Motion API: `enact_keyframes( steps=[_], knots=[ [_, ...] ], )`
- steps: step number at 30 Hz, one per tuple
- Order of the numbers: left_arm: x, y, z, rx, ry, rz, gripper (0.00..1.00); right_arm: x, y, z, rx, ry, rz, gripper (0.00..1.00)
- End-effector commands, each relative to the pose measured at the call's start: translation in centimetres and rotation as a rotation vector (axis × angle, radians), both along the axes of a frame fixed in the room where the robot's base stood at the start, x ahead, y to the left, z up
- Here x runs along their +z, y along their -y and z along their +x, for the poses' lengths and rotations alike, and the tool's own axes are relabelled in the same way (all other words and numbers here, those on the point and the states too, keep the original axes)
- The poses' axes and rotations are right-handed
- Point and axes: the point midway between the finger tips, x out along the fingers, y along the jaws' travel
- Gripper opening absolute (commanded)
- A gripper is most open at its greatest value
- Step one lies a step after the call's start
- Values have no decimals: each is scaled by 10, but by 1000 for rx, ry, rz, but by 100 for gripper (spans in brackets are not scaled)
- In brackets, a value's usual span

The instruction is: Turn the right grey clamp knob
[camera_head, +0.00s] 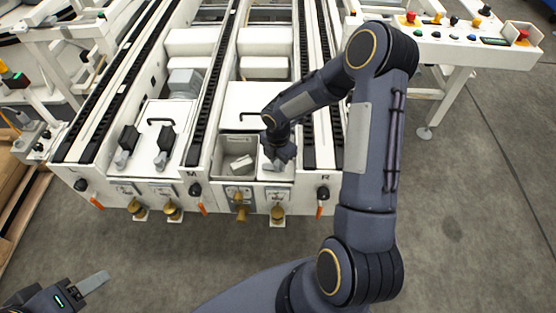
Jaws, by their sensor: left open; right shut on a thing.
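My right gripper (276,161) reaches down over the right bay of the white machine and is shut on the right grey clamp knob (272,167). The gripper and wrist hide most of that knob, so its angle cannot be told. My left gripper (88,287) is at the lower left, open and empty, far from the machine's bays and only partly in view.
The white machine (110,188) has black roller tracks and a left bay with two black-and-grey clamps (163,145). An open compartment (237,147) lies left of my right gripper. Brass knobs (277,212) line the front. A control panel (455,33) stands at the upper right.

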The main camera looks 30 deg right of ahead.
Motion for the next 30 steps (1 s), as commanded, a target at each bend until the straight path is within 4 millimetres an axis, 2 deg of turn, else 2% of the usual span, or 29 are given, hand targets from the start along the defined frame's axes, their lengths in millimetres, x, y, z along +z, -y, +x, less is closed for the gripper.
enact_keyframes(
  steps=[30],
  knots=[
    [-25, 0, 0, 0, 0, 0, 54, 0, 0, 1, -922, 3, 0, 3]
  ],
)
